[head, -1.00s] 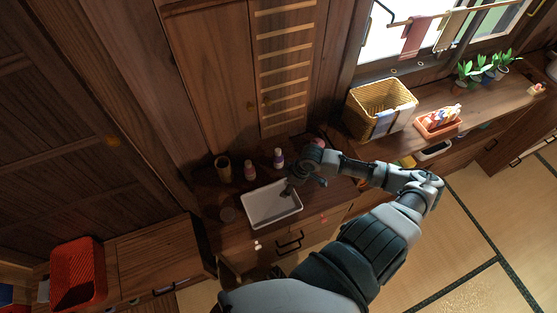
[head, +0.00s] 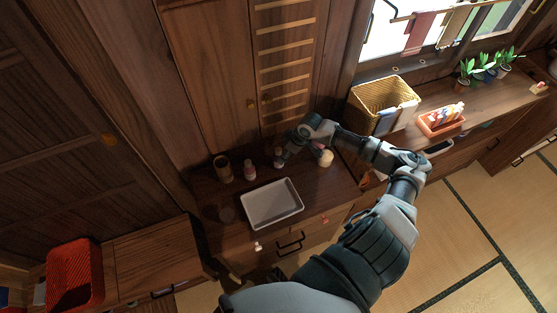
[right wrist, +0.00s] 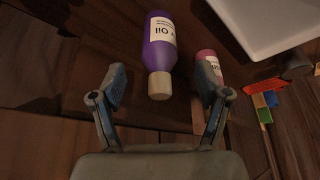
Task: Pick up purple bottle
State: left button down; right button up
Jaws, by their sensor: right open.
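The purple bottle (right wrist: 160,45) has a white label reading "Oil" and a tan cap. In the right wrist view its cap end lies between the fingers of my right gripper (right wrist: 160,84), which is open, with a gap on both sides. In the head view the bottle (head: 278,151) stands on the dark cabinet top, and my right gripper (head: 283,163) is close beside it, partly hiding it. My left gripper is not in view.
A pink bottle (right wrist: 209,64) is close by, partly behind the right finger in the wrist view; a brown cup (head: 222,169) stands farther left. A white tray (head: 271,223) lies in front. A round cream object (head: 326,158) is right of the gripper.

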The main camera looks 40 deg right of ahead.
jog(key=x, duration=0.5)
jog(key=shift+w+a+r+b, duration=0.1)
jog(key=shift+w+a+b, duration=0.05)
jog(key=shift+w+b, duration=0.2)
jog(key=shift+w+f, duration=0.15)
jog(key=shift+f, duration=0.2)
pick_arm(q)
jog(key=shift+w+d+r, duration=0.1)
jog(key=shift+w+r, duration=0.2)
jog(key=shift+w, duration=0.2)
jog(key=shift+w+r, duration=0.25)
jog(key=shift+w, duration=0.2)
pick_arm(e)
jog(key=shift+c, duration=0.2)
jog(key=c, duration=1.3)
jog(key=shift+r, duration=0.1)
